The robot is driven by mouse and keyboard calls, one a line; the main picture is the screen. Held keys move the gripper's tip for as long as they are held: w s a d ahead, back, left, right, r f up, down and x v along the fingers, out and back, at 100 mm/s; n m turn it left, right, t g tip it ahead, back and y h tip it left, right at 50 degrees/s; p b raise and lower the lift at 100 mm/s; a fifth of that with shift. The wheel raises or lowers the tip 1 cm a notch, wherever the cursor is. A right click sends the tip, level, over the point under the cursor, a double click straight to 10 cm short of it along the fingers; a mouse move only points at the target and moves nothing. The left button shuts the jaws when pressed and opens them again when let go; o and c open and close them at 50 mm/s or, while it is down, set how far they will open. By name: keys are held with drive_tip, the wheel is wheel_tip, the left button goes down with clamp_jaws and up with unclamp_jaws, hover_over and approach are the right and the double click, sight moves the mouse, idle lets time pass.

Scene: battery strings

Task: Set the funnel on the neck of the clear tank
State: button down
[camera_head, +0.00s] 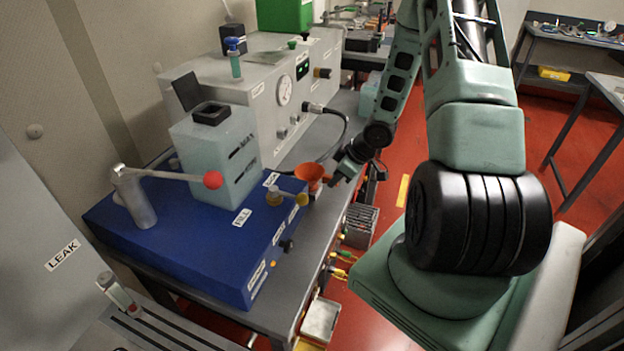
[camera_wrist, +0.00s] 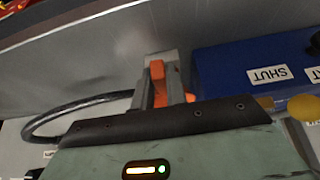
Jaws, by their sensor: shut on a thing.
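The orange funnel (camera_head: 311,176) is at the right edge of the blue base, mouth up in the head view. My gripper (camera_head: 333,178) comes from the right and is shut on it. In the wrist view an orange part of the funnel (camera_wrist: 157,72) shows between the grey fingers (camera_wrist: 155,84); the rest is mostly hidden. I cannot tell whether the funnel touches the base or bench. The clear tank (camera_head: 198,155), pale and translucent with MAX and MIN marks, stands upright on the blue base, left of the funnel. Its square black neck (camera_head: 211,113) is on top, with nothing on it.
The blue base (camera_head: 190,245) carries a red-knobbed lever (camera_head: 212,180) across the tank's front and a yellow-handled valve (camera_head: 301,200) near the funnel. A grey instrument box (camera_head: 310,75) stands behind, with a black cable (camera_head: 345,135) looping beside the gripper.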

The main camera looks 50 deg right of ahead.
drive_tip(key=shift+r+p, duration=1.9)
drive_tip(key=shift+p, duration=0.15)
drive_tip(key=shift+s, duration=0.1)
